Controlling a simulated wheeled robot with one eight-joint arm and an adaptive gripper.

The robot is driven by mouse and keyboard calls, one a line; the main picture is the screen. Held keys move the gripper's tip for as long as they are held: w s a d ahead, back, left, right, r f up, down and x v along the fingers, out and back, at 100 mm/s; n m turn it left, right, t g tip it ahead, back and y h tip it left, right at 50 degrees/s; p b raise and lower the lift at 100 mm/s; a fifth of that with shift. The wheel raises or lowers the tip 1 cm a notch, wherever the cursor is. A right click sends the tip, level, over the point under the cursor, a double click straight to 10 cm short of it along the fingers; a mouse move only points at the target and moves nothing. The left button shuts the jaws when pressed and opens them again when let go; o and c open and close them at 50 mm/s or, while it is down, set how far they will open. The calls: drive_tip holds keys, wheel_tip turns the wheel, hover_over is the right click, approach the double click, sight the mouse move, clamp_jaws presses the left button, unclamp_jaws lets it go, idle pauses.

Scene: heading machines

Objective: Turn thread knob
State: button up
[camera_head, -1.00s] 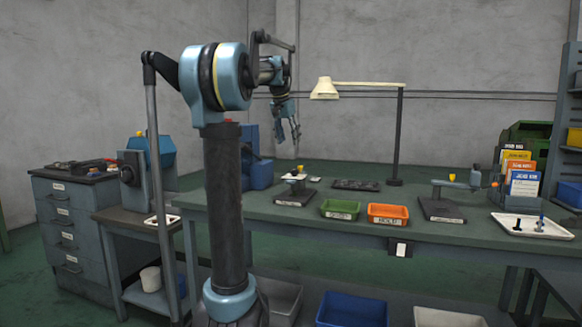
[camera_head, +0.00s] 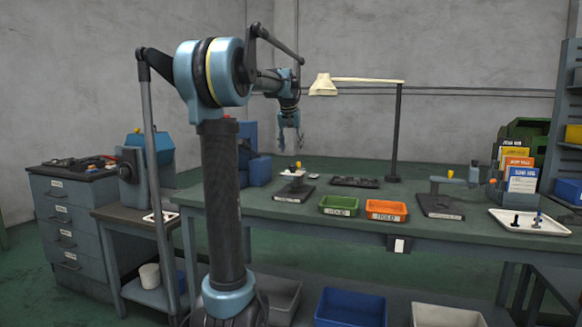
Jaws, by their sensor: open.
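My gripper (camera_head: 290,145) is open and empty, hanging in the air with its fingers pointing down over the bench. Below it, apart from it, a small black-based fixture (camera_head: 294,190) stands on the bench with a yellow knob (camera_head: 298,165) on top. A second fixture (camera_head: 440,200) stands farther right on the bench, with a grey arm and another small yellow knob (camera_head: 449,173). No knob is marked as the thread knob, so I cannot tell which one it is.
The green bench (camera_head: 375,225) holds a green tray (camera_head: 338,205), an orange tray (camera_head: 386,210), a dark flat tray (camera_head: 355,182) and a white tray (camera_head: 530,222). A desk lamp (camera_head: 396,130) rises behind. A blue machine (camera_head: 256,165) stands left of the first fixture.

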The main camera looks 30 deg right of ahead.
sight(293, 169)
drive_tip(key=x, duration=0.9)
drive_tip(key=c, duration=1)
